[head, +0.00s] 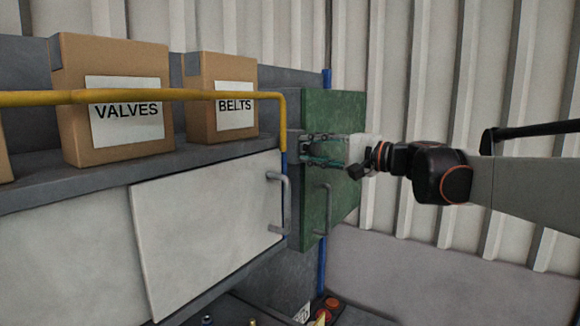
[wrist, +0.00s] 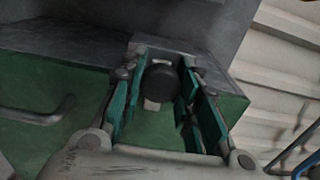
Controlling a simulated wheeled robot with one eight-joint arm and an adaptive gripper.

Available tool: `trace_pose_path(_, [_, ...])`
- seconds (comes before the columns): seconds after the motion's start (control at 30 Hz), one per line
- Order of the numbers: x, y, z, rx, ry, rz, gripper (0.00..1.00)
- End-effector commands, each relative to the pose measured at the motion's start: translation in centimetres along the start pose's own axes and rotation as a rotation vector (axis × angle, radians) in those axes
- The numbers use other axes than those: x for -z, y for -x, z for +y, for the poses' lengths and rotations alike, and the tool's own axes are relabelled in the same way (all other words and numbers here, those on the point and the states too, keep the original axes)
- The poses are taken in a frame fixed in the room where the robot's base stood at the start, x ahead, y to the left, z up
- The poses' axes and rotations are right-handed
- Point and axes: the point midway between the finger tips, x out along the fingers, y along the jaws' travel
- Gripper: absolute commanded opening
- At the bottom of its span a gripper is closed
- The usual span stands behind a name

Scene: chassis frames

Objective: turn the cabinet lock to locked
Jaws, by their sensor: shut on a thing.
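The green cabinet (head: 336,110) stands at the right end of the shelf, with a grey vertical bar handle (head: 324,210) on its face. My gripper (head: 306,150) reaches in from the right, level with the upper part of the cabinet. In the wrist view, the lock (wrist: 162,80) shows as a dark round knob with a pale patch below it, between the teal-lined fingers of my gripper (wrist: 165,62). The fingers are shut on the knob. In the head view the knob is hidden by the gripper, and I cannot tell which way the lock is turned.
A yellow rail (head: 200,95) runs in front of the shelf and bends down just left of my gripper. Boxes labelled VALVES (head: 115,60) and BELTS (head: 222,70) stand on the shelf. A white panel with a handle (head: 200,235) is below. Ribbed wall (head: 420,80) lies behind.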

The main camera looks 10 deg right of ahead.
Motion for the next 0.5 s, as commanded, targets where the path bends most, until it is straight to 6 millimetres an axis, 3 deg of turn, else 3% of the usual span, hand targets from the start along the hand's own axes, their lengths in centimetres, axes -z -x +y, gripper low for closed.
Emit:
trace_pose_path(0.03, [-0.68,0.35,-0.25,0.003,-0.005,0.004,0.05])
trace_pose_path(0.4, [-0.68,0.35,-0.28,0.004,-0.007,0.004,0.05])
trace_pose_path(0.43, [-0.68,0.35,-0.28,0.004,-0.007,0.004,0.34])
trace_pose_path(0.5, [-0.7,0.35,-0.27,0.004,-0.007,0.003,0.5])
